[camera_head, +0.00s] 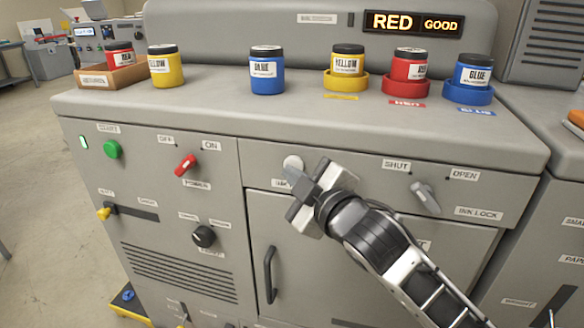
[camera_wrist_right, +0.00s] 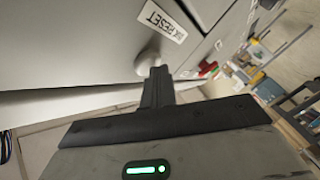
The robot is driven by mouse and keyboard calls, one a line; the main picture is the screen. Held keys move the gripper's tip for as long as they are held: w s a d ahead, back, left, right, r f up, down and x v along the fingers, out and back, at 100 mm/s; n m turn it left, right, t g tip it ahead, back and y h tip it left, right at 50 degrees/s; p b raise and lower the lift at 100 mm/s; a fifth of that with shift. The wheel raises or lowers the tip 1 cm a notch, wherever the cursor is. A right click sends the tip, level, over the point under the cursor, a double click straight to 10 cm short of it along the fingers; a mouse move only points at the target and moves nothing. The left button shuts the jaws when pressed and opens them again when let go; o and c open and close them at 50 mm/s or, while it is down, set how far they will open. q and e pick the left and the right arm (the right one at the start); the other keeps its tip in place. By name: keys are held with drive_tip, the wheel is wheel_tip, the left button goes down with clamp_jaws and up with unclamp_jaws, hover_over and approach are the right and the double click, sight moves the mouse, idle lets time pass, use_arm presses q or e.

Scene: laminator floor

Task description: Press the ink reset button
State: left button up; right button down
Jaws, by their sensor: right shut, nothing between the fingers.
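The ink reset button is a pale round knob (camera_head: 293,162) on the grey machine's front panel, at the upper middle of the head view. In the right wrist view the button (camera_wrist_right: 148,56) sits below a label reading "INK RESET" (camera_wrist_right: 161,22). My right gripper (camera_head: 292,178) is shut and empty, its tips at the lower edge of the button. In the wrist view the closed fingers (camera_wrist_right: 158,74) reach up to the button; I cannot tell whether they touch it. The gripper partly hides the label below the button. My left gripper is not in view.
An ink lock lever (camera_head: 425,197) stands right of my gripper. A red power switch (camera_head: 186,165) and a green button (camera_head: 112,149) are to the left. A door handle (camera_head: 270,274) is below. Ink jars line the top; a display (camera_head: 413,23) reads "RED GOOD".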

drive_tip(key=shift+s+a+p, duration=0.25)
drive_tip(key=shift+s+p, duration=0.1)
drive_tip(key=shift+s, duration=0.55)
drive_tip(key=s, duration=0.1)
drive_tip(key=s+a+p, duration=0.1)
drive_tip(key=s, duration=0.2)
drive_tip(key=shift+s+a, duration=0.3)
drive_tip(key=shift+s, duration=0.1)
idle(0.4)
